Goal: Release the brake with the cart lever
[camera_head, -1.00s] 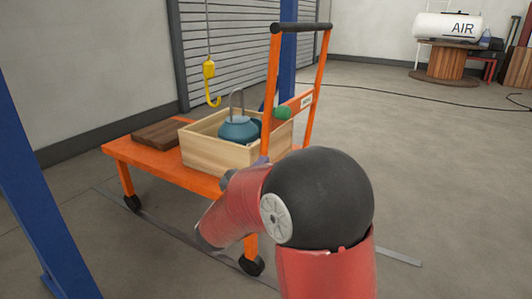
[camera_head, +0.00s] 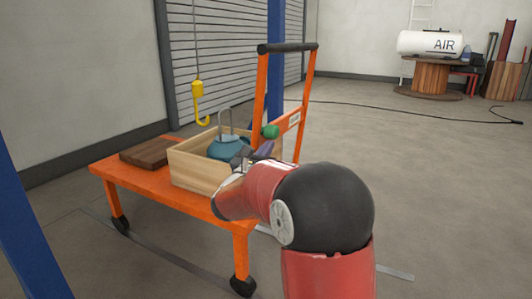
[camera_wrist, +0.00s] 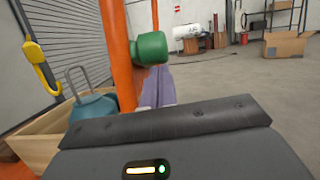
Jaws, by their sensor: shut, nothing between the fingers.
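The orange cart (camera_head: 205,197) has two uprights and a black handle bar. The lever's green knob (camera_head: 270,131) is at the left end of the crossbar, by the left upright. In the wrist view the green knob (camera_wrist: 150,48) is large, beside the orange upright (camera_wrist: 117,50). My gripper (camera_head: 266,148) is shut and empty, just below the knob in the head view. In the wrist view the finger tips (camera_wrist: 158,82) are below the knob and partly hidden by the wrist housing. I cannot tell whether they touch the lever.
A wooden crate (camera_head: 195,170) with a blue lifting weight (camera_head: 226,148) stands on the cart, next to a brown board (camera_head: 150,151). A yellow hook (camera_head: 198,95) hangs behind. A blue post (camera_head: 30,210) is at left. The floor at right is clear.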

